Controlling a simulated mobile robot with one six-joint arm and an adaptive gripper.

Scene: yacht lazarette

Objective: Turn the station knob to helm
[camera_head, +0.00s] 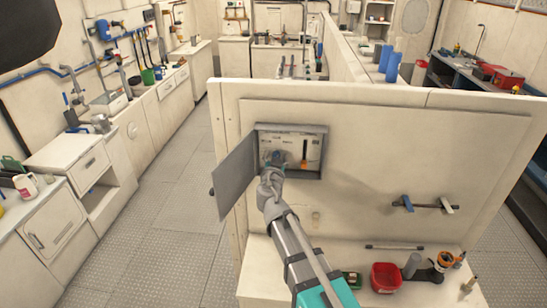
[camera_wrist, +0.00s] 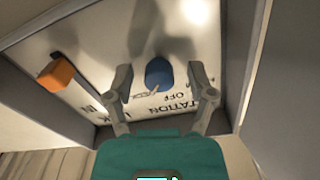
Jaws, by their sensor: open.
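The station knob (camera_wrist: 159,73) is a blue round knob on the white panel in the wrist view. Upside-down lettering reading "STATION" and "OFF" is beside it, with a small pointer mark near the knob. Which position the knob is set to, I cannot tell. My gripper (camera_wrist: 160,78) is open, with one finger on each side of the knob and a visible gap on both sides. In the head view my gripper (camera_head: 270,174) reaches into the grey wall box (camera_head: 318,131) and largely hides the knob there.
An orange lever (camera_wrist: 57,73) is on the same panel, also seen in the head view (camera_head: 304,149). The box's grey door (camera_head: 234,172) hangs open to the left. Below, a ledge holds a red bin (camera_head: 385,277) and small items. Blue and white handles are on the wall at right.

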